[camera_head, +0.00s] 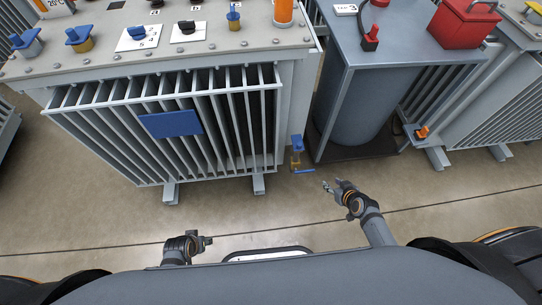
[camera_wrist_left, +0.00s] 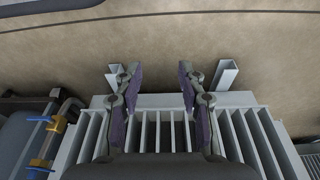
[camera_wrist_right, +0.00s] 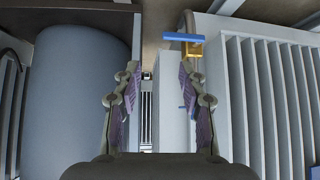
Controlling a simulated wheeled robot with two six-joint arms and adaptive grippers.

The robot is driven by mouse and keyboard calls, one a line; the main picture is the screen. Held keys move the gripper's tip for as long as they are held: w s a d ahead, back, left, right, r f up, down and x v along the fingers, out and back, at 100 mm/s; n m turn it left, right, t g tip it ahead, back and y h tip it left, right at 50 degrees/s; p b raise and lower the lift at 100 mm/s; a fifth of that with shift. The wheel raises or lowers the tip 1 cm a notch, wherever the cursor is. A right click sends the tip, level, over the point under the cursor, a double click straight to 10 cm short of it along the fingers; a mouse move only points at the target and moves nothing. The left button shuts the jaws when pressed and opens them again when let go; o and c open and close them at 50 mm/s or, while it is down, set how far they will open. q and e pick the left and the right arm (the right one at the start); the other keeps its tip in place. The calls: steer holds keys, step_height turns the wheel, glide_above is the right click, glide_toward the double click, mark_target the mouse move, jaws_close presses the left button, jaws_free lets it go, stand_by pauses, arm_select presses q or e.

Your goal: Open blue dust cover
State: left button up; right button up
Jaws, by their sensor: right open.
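A valve low at the right front corner of the grey finned transformer (camera_head: 300,60) has a blue cap (camera_head: 297,143) on top and a blue bar (camera_head: 303,171) below. I cannot tell for sure which blue part is the dust cover. My right gripper (camera_head: 332,187) is open and empty, a little right of and nearer than the valve. In the right wrist view, a blue bar (camera_wrist_right: 185,37) on a brass fitting shows beyond the right fingertip, apart from the fingers. My left gripper (camera_head: 207,241) is open and empty near the floor, in front of the fins; its fingers show in the left wrist view (camera_wrist_left: 158,72).
A blue-grey tank (camera_head: 360,100) with a red box (camera_head: 462,24) on top stands to the right. A blue plate (camera_head: 171,124) is on the fins. Other blue caps (camera_head: 78,36) are on the transformer's top. The floor (camera_head: 110,220) in front is free.

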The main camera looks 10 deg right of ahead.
steer(key=w+a+r+n+t+y+b, duration=0.2)
steer(key=w+a+r+t+b, duration=0.15)
steer(key=w+b, duration=0.25)
steer(key=n+y+b, duration=0.1)
steer(key=y+b, duration=0.1)
glide_toward(300, 144)
steer(key=shift+t, duration=0.25)
steer(key=b+x, duration=0.1)
steer(key=x, duration=0.3)
steer(key=b+x, duration=0.1)
steer(key=x, duration=0.4)
steer(key=shift+s+f+b, duration=0.1)
steer(key=shift+f+b, duration=0.15)
steer(key=shift+b, duration=0.05)
steer(key=shift+w+a+f, duration=0.15)
steer(key=shift+w+a, duration=0.15)
steer(key=shift+w, duration=0.2)
arm_select(q)
steer(key=w+d+r+t+h, duration=0.1)
steer(key=w+d+r+t, duration=0.1)
steer(key=w+d, duration=0.2)
steer(key=shift+t, duration=0.4)
steer(key=shift+r, duration=0.1)
arm_select(e)
steer(key=shift+c, duration=0.3)
jaws_close()
